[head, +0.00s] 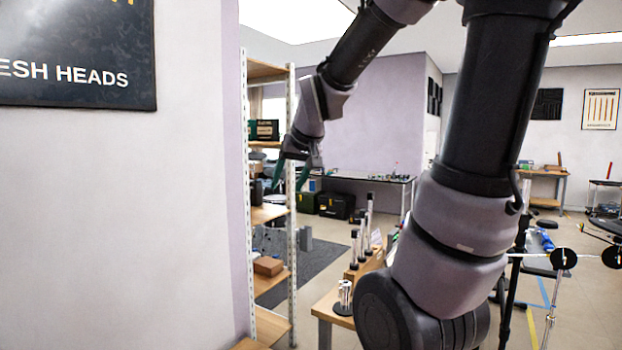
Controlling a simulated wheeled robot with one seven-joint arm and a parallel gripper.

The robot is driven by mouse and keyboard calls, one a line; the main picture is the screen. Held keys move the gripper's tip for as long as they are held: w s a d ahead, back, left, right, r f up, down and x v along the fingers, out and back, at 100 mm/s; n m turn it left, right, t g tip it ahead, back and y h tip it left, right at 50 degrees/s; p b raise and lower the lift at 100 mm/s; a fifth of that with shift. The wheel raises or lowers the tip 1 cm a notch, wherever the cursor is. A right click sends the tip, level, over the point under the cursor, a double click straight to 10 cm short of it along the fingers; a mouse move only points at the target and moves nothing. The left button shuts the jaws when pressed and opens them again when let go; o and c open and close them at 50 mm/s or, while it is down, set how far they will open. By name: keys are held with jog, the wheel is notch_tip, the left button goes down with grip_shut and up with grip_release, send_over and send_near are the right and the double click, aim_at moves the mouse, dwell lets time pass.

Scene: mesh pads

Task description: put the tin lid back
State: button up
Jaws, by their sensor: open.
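My gripper (291,178) hangs from the end of my arm in the upper middle of the head view, pointing down in front of the shelf rack. Its dark green fingers are apart, and I see nothing held between them. I cannot make out a tin or a tin lid in this view. My arm hides much of the middle and right of the scene.
A shelf rack (292,255) with wooden shelves stands beside the left wall, holding a dark box (263,130) and a brown box (268,266). A wooden bench (325,306) carries several upright metal cylinders (354,246). Open floor (590,285) shows at right.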

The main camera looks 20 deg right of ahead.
jog(key=s+r+m+y, duration=0.1)
jog(key=s+r+m, duration=0.1)
jog(key=s, duration=1.2)
jog(key=shift+s+a+r+g, duration=0.3)
jog(key=shift+s+r+g, duration=0.05)
jog(key=shift+r+g, duration=0.05)
